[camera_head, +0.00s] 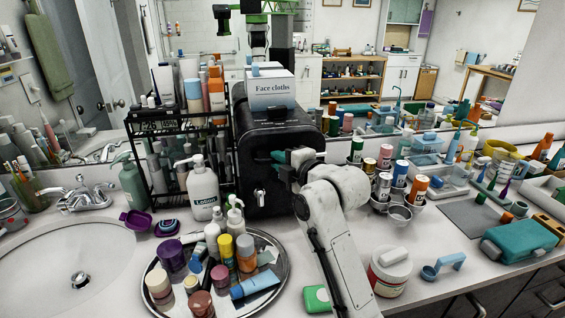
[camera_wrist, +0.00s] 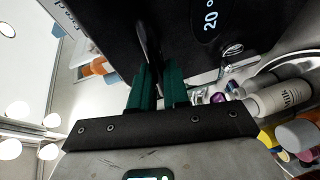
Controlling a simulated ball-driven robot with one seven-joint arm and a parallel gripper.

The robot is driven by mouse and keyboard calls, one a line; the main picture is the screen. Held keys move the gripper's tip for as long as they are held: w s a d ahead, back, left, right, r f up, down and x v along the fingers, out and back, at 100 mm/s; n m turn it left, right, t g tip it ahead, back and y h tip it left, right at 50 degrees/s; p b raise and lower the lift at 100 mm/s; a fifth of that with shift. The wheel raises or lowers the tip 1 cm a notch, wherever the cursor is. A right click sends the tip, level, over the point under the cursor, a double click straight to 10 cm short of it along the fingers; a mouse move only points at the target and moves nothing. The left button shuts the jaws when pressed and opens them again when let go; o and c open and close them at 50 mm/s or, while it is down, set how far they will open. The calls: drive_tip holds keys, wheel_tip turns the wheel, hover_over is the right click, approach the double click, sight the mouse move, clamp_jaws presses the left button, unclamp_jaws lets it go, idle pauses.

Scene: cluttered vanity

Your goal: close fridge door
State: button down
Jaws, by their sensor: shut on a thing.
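The black mini fridge (camera_head: 259,165) stands on the counter behind the round tray. Its dark front door (camera_wrist: 190,35) fills the top of the wrist view, with a lit "20°" readout. A silver latch (camera_head: 259,197) shows on the front and also in the wrist view (camera_wrist: 230,60). My gripper (camera_head: 279,157) is at the fridge's upper front, its teal fingers (camera_wrist: 158,88) closed around a thin black handle-like part (camera_wrist: 148,45) of the door. My forearm and wrist hide the fridge's right side. I cannot tell whether the door is fully flush.
A Face cloths box (camera_head: 271,93) sits on the fridge. A lotion bottle (camera_head: 202,190) and black rack (camera_head: 160,165) stand left. The round tray (camera_head: 283,288) of bottles lies in front. A white jar (camera_head: 389,275) and cups of cans (camera_head: 400,211) stand right of my arm.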

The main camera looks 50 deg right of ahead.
drive_tip(key=c, duration=1.1)
unclamp_jaws()
drive_tip(key=b+v, duration=0.1)
drive_tip(key=v, duration=0.9)
drive_tip(key=shift+s, duration=0.4)
